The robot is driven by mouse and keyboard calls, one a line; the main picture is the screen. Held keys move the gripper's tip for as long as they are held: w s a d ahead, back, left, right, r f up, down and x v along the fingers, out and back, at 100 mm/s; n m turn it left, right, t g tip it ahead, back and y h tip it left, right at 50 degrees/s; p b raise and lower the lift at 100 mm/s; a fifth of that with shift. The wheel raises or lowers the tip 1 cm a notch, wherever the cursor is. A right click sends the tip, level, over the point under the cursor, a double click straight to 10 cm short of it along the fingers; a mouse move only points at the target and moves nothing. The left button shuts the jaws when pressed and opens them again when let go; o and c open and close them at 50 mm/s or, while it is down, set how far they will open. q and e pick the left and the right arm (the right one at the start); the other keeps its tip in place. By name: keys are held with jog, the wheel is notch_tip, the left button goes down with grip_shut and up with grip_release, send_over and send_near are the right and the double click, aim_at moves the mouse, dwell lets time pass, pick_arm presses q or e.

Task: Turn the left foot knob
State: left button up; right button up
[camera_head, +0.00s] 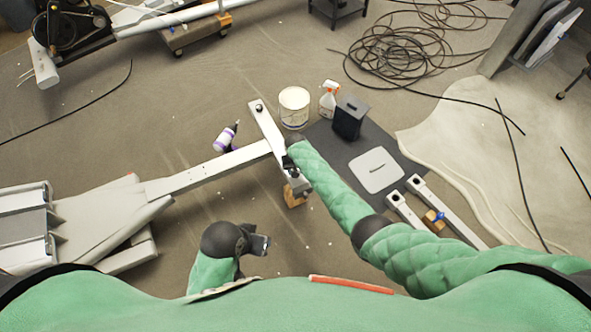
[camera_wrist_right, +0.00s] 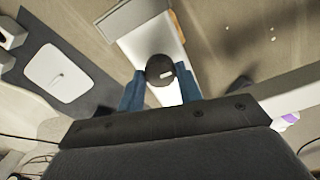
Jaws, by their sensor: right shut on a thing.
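The elliptical's pale foot bar (camera_head: 266,127) lies across the end of its long beam (camera_head: 215,169). A dark foot knob (camera_head: 259,108) shows at the bar's far end. My right gripper (camera_head: 292,168) is at the near end, which it partly hides. In the right wrist view, a round black foot knob (camera_wrist_right: 160,70) with a small white mark sits between the blue fingers of my right gripper (camera_wrist_right: 161,92), which is shut on it. My left gripper (camera_head: 262,244) hangs low, apart from the machine, and its opening is too small to judge.
A wooden block (camera_head: 293,197) is under the near end of the bar. A white bucket (camera_head: 294,106), spray bottle (camera_head: 328,100) and purple-white bottle (camera_head: 226,137) stand or lie nearby. A dark mat (camera_head: 398,150) is to the right. Coiled cable (camera_head: 415,55) lies beyond.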

pick_arm(q)
jog(key=shift+a, duration=0.1)
jog(key=shift+w, duration=0.1)
pick_arm(e)
jog(key=o, duration=1)
jog(key=shift+r, duration=0.1)
notch_tip(320, 180, up, 6)
jog(key=shift+r+p, duration=0.15)
jog(key=shift+p, duration=0.15)
jog(key=shift+r, duration=0.6)
pick_arm(q)
jog(key=shift+a+r, duration=0.35)
jog(key=shift+r, duration=0.05)
jog(key=shift+d+r, duration=0.1)
